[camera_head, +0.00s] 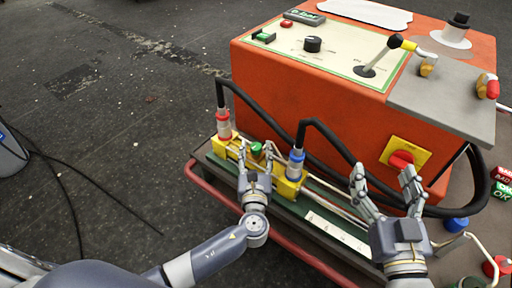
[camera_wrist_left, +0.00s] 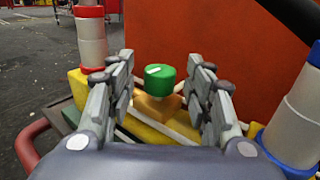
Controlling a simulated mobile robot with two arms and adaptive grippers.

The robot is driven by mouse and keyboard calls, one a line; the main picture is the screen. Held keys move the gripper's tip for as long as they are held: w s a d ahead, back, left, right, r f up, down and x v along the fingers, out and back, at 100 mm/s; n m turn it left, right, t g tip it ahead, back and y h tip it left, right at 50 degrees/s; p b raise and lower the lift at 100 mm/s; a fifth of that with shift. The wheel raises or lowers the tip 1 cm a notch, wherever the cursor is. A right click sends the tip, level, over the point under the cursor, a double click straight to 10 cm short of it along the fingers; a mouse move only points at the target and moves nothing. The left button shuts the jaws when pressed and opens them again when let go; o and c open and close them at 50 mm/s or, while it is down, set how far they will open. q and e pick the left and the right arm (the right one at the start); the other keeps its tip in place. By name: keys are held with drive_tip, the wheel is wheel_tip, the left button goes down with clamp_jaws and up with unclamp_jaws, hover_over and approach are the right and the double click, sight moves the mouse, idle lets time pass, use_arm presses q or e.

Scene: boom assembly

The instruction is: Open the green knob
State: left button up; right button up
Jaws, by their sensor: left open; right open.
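The green knob (camera_wrist_left: 160,80) sits on an orange-yellow base (camera_wrist_left: 157,105) in the left wrist view, with a white mark on its top. In the head view the knob (camera_head: 256,148) shows small between the two hose connectors. My left gripper (camera_head: 255,152) is open, and its fingers (camera_wrist_left: 164,82) stand on either side of the knob, with a visible gap to it on both sides. The fingers do not appear to touch it. My right gripper (camera_head: 386,178) is open and empty in front of the orange box, near a red knob (camera_head: 401,160) on a yellow plate.
A red-and-white connector (camera_head: 223,124) stands left of the green knob and a blue-and-white one (camera_head: 295,165) right of it. Black hoses (camera_head: 345,150) arch from them. The orange box (camera_head: 290,92) stands behind. A red rail (camera_head: 225,198) runs along the front.

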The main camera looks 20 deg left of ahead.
use_arm(q)
drive_tip(key=v, duration=1)
drive_tip(key=shift+s, duration=0.1)
